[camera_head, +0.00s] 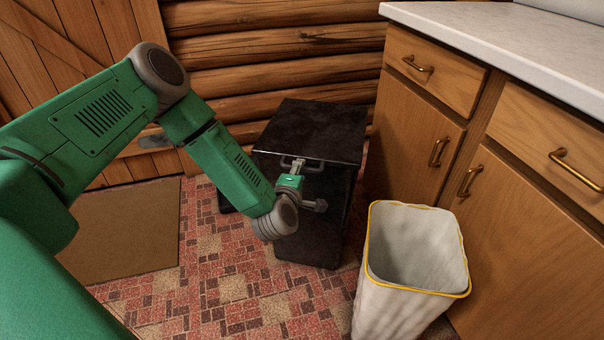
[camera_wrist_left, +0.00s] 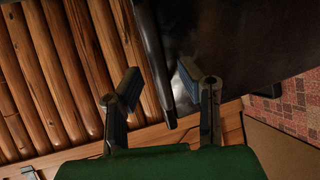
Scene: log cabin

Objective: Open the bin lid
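The black bin (camera_head: 312,215) stands on the tiled floor against the log wall. Its dark lid (camera_head: 312,128) lies flat and closed on top, with a small handle (camera_head: 313,168) at the front edge. My left gripper (camera_head: 297,166) is at the lid's front edge, by the handle; its fingers are small and partly hidden in the head view. In the left wrist view, the gripper (camera_wrist_left: 160,82) has its two fingers spread apart. A dark edge of the bin (camera_wrist_left: 160,60) reaches between the fingertips; I cannot tell whether they touch it. My right gripper is not in view.
A whitish waste basket (camera_head: 410,275) with a yellow rim stands open at the front right. Wooden cabinets (camera_head: 415,120) with brass handles line the right side. A brown mat (camera_head: 125,230) lies at the left, with bare tiles (camera_head: 225,280) in front of the bin.

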